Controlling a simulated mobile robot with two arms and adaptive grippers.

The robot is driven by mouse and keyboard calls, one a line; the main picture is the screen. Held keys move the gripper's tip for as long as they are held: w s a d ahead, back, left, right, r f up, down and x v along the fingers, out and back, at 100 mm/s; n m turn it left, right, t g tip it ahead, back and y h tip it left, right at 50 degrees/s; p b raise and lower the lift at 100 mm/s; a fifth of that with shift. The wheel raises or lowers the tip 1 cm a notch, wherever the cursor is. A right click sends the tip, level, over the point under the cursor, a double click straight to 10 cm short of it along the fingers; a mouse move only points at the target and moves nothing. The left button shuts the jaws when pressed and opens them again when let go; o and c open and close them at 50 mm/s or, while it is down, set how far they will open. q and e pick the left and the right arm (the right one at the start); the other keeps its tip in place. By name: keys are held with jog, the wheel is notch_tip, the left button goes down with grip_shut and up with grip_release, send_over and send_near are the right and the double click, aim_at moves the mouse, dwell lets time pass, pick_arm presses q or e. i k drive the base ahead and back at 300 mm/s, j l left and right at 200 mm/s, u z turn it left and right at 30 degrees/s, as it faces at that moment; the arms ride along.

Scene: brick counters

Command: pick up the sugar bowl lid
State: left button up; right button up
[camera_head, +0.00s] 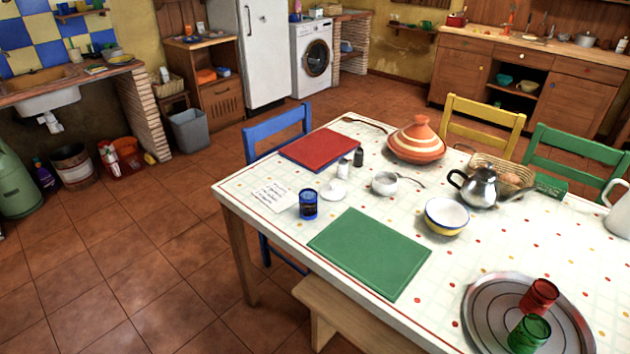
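A small white round lid (334,191) with a knob-like bump lies on the patterned tablecloth (290,215), apart from other things. The small white sugar bowl (384,184) stands open just to its right, and a spoon (410,181) sticks out to the bowl's right. Neither of my grippers is in the head view, so their state does not show.
Around the lid are a blue cup (308,204), a paper note (269,196), two shakers (350,162), a red mat (318,150) and a green mat (369,252). A tagine (416,141), kettle (483,187) and striped bowl (446,215) stand farther right. A bench (350,312) borders the front.

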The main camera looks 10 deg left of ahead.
aim_at(332, 192)
jog(key=i+j+z, duration=0.25)
jog(key=j, duration=0.55)
jog(key=i+j+z, duration=0.3)
jog(key=j, duration=0.55)
jog(key=j+z, duration=0.25)
jog(key=j, duration=0.6)
jog(key=j+z, duration=0.25)
jog(key=j, duration=0.7)
jog(key=i, duration=0.05)
